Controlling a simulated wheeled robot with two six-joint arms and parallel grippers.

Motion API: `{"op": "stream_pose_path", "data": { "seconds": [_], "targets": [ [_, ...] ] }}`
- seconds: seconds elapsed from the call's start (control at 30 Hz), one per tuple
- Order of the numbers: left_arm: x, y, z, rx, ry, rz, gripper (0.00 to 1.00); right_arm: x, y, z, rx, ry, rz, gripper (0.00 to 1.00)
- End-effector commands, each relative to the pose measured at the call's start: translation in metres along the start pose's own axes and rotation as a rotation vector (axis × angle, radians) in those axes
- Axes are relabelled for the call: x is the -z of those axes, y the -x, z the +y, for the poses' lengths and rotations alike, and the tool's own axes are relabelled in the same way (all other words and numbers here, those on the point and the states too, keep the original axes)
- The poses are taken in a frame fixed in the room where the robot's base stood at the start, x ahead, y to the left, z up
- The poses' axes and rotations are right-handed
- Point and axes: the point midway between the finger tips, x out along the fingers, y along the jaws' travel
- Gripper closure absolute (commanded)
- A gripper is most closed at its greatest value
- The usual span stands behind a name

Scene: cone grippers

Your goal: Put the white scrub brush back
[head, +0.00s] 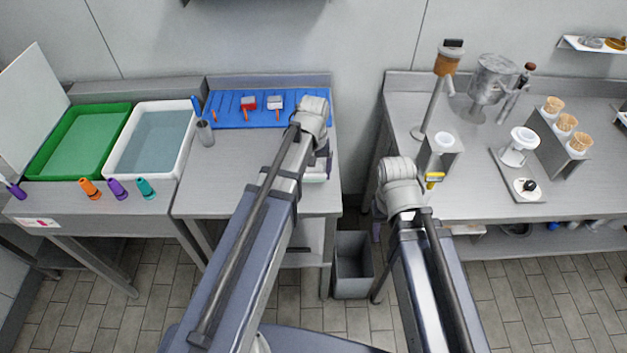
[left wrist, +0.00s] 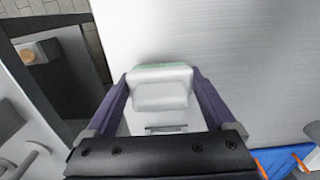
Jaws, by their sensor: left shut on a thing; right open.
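The white scrub brush (left wrist: 160,92), a white block with a pale green edge, is between the purple fingers of my left gripper (left wrist: 160,100) in the left wrist view. In the head view my left gripper (head: 320,165) is over the right end of the middle steel table, mostly hidden by my wrist, and a bit of the white brush (head: 314,178) shows below it. I cannot tell whether the brush touches the table. My right gripper (head: 379,207) is over the gap between the tables, mostly hidden behind my right wrist, and open.
A blue mat (head: 230,122) at the table's back holds a red brush (head: 248,103) and a white-headed brush (head: 275,102). A grey cup (head: 205,133) with a blue-handled tool stands left. Green (head: 50,171) and white (head: 112,168) basins stand further left. A grey bin (head: 352,280) stands below the gap.

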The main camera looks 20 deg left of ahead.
Motion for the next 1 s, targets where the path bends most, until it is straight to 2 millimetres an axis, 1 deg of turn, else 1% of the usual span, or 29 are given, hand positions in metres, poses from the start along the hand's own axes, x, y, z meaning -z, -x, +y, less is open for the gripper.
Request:
{"op": "stream_pose_path", "data": {
  "seconds": [0.03, 0.13, 0.43, 0.57, 0.6, 0.7, 1.0],
  "targets": [
    [0.000, -0.014, 0.000, 0.000, 0.000, 0.000, 0.72, 0.001, -0.014, -0.001, 0.000, 0.000, 0.000, 0.50],
    [0.000, -0.024, 0.000, 0.000, 0.000, 0.000, 0.72, 0.001, -0.024, -0.002, 0.000, 0.000, 0.000, 0.50],
    [0.000, -0.023, 0.000, 0.000, 0.000, 0.000, 0.72, 0.001, -0.023, -0.002, 0.000, 0.000, 0.000, 0.50],
    [0.000, -0.027, 0.000, 0.000, 0.000, 0.000, 0.72, 0.002, -0.027, -0.003, 0.000, 0.000, 0.000, 0.50],
    [0.000, -0.026, 0.000, 0.000, 0.000, 0.000, 0.09, 0.002, -0.026, -0.003, 0.000, 0.000, 0.000, 0.50],
    [0.000, -0.026, 0.000, 0.000, 0.000, 0.000, 0.00, 0.002, -0.025, -0.002, 0.000, 0.000, 0.000, 0.50],
    [0.000, -0.024, 0.000, 0.000, 0.000, 0.000, 0.00, 0.001, -0.024, -0.002, 0.000, 0.000, 0.000, 0.50]
  ]
}}
